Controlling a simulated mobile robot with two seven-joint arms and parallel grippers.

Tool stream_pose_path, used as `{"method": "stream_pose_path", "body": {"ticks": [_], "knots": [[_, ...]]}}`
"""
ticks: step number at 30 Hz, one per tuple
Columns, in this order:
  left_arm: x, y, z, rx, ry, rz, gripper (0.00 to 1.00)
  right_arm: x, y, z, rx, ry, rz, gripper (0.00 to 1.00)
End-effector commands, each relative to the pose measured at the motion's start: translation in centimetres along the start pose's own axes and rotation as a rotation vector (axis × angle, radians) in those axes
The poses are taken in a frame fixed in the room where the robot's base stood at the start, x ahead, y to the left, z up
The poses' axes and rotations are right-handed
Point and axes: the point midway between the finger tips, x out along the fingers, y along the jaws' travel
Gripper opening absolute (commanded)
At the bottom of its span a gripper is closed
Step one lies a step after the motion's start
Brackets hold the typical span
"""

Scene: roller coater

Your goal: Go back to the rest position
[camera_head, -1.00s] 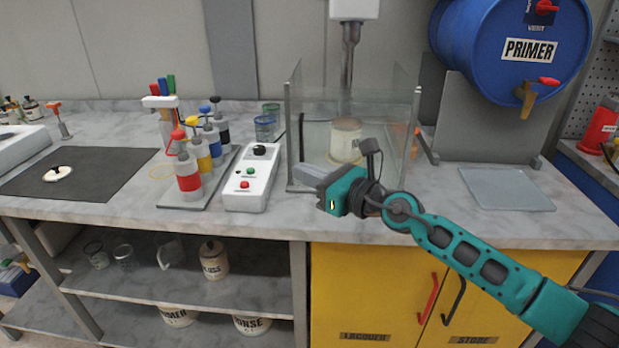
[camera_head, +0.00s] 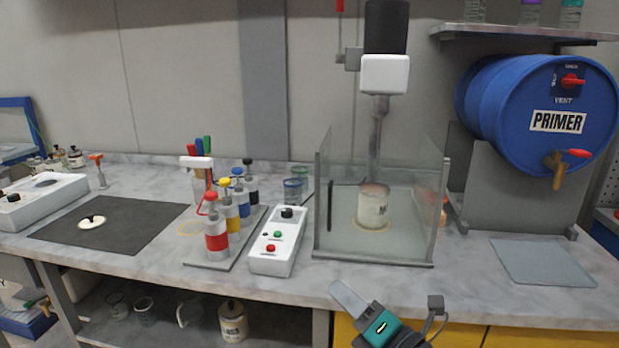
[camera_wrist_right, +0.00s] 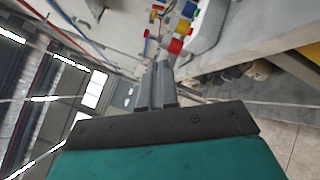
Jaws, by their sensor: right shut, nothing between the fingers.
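My right gripper (camera_head: 347,297) shows at the bottom of the head view, in front of the counter's front edge. Its grey fingers point up and to the left. In the right wrist view its fingers (camera_wrist_right: 161,82) lie side by side, shut, with nothing held between them. The teal wrist and a part of the arm show at the lower edge of the head view; the rest of the arm is out of the picture. My left gripper is in neither view.
A glass enclosure (camera_head: 340,245) with a white pot (camera_head: 373,208) under a stirrer stands on the counter. A control box (camera_head: 277,240) and colored bottles (camera_head: 216,238) stand left of it. A blue primer drum (camera_head: 530,95) is at the right. A glass plate (camera_head: 545,262) lies below it.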

Motion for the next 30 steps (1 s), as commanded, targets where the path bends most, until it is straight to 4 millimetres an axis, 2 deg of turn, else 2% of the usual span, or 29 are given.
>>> {"method": "stream_pose_path", "body": {"ticks": [1, 3, 8, 12, 15, 18, 21, 24, 30], "knots": [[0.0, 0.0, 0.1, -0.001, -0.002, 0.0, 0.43, -1.3, -1.1, -0.7, 0.173, -0.044, -0.032, 0.0], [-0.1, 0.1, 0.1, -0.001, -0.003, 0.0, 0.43, -3.1, -2.8, -1.2, 0.414, -0.117, -0.077, 0.0], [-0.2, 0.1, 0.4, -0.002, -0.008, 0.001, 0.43, -8.3, -7.5, -3.3, 0.945, -0.308, -0.203, 0.0], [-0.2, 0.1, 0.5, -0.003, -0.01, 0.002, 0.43, -14.1, -11.6, -6.4, 1.383, -0.507, -0.324, 0.0], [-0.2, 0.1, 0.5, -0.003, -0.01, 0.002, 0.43, -18.3, -13.7, -9.0, 1.652, -0.651, -0.4, 0.0], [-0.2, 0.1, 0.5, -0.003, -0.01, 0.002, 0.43, -21.7, -14.8, -11.4, 1.857, -0.775, -0.458, 0.0], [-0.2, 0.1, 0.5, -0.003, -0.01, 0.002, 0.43, -24.0, -15.3, -12.9, 1.989, -0.86, -0.491, 0.0], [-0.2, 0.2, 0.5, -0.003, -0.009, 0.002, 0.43, -25.1, -15.5, -13.7, 2.057, -0.904, -0.505, 0.0], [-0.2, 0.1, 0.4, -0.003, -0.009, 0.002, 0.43, -25.3, -15.6, -13.9, 2.075, -0.914, -0.508, 0.0]]}}
